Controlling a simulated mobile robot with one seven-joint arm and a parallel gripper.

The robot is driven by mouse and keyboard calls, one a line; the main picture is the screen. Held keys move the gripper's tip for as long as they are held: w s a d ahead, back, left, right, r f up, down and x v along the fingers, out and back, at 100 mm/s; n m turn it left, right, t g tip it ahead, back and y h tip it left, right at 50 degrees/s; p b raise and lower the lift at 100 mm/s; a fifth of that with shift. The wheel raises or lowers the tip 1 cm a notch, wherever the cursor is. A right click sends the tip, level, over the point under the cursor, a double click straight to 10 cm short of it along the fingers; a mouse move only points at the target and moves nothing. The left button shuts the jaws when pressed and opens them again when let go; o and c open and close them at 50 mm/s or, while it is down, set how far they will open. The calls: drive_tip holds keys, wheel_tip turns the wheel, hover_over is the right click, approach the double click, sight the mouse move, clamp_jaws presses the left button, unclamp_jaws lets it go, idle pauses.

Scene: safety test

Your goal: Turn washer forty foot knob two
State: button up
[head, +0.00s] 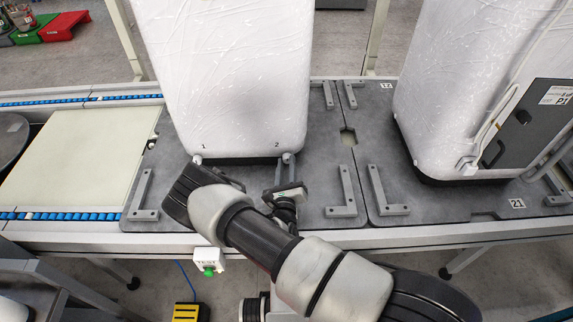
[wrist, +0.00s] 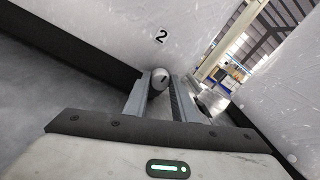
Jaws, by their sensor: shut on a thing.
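A tall white wrapped washer (head: 235,70) stands on the grey pallet with the labels 1 and 2 near its lower edge. Knob two (head: 287,157) is a small rounded grey knob below the label 2. Knob one (head: 197,159) is below the label 1. My gripper (head: 286,172) reaches the washer's lower right front and is shut on knob two. In the wrist view, knob two (wrist: 159,79) sits between the two fingers of my gripper (wrist: 162,92), just below the label 2 (wrist: 161,37). A dark slot shows on the knob's face.
A second white wrapped unit (head: 450,85) with a dark panel stands to the right. Grey brackets (head: 341,190) rise from the pallet around the washer. A cream board (head: 80,160) lies at the left. A green button (head: 209,270) is on the front edge.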

drive_tip(key=m+p, duration=0.1)
drive_tip(key=m, duration=0.1)
drive_tip(key=shift+r+m+p, duration=0.2)
drive_tip(key=shift+m+p, duration=0.15)
drive_tip(key=shift+m, duration=0.05)
drive_tip(key=m+p, duration=0.2)
drive_tip(key=m, duration=0.2)
drive_tip(key=shift+d+g, duration=0.15)
drive_tip(key=shift+g, duration=0.15)
drive_tip(key=m+p, duration=0.1)
drive_tip(key=m, duration=0.2)
drive_tip(key=shift+m+y, duration=0.3)
drive_tip(key=shift+m, duration=0.1)
drive_tip(key=shift+f+m+p, duration=0.1)
drive_tip(key=shift+m+p, duration=0.6)
drive_tip(key=shift+m, duration=1)
drive_tip(key=o, duration=1)
drive_tip(key=shift+o, duration=0.2)
drive_tip(key=shift+s, duration=0.1)
